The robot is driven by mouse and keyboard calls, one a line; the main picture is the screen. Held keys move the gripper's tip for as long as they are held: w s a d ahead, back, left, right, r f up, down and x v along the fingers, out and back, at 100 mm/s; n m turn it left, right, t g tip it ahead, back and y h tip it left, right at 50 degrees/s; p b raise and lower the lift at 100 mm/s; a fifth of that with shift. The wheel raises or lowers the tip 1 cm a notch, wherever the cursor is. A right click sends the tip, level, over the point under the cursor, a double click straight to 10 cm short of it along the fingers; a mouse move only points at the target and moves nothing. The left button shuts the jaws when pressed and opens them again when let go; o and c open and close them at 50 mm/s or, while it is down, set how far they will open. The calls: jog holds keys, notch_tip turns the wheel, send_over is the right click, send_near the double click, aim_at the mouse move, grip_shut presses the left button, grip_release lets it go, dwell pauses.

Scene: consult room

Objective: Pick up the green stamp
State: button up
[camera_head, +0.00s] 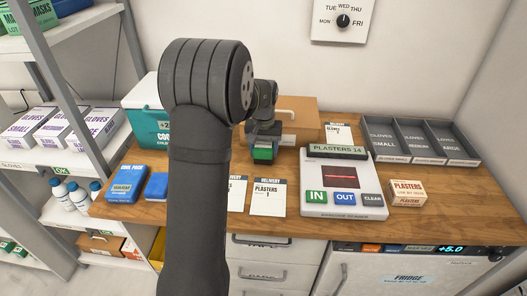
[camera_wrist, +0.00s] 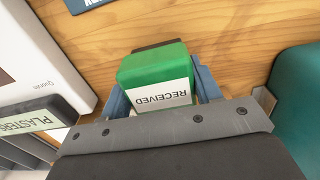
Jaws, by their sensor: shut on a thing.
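The green stamp (camera_wrist: 150,76) is a green block with a white label reading RECEIVED. In the wrist view it sits between the two blue-grey fingers of my gripper (camera_wrist: 160,92), which is shut on it. I cannot tell whether the stamp touches the counter.
A scanner (camera_head: 345,205) with IN, OUT and CLEAR buttons stands to the right. Behind are a brown box (camera_head: 300,118) and a teal cool box (camera_head: 146,126). Grey glove trays (camera_head: 425,142) and a plasters box (camera_head: 408,192) are further right. Delivery cards (camera_head: 268,198) lie in front.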

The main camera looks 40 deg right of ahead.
aim_at(264, 145)
notch_tip(264, 145, up, 4)
jog(key=s+d+r, duration=0.2)
jog(key=s+r, duration=0.4)
jog(key=s, duration=0.5)
jog(key=shift+s+r, duration=0.25)
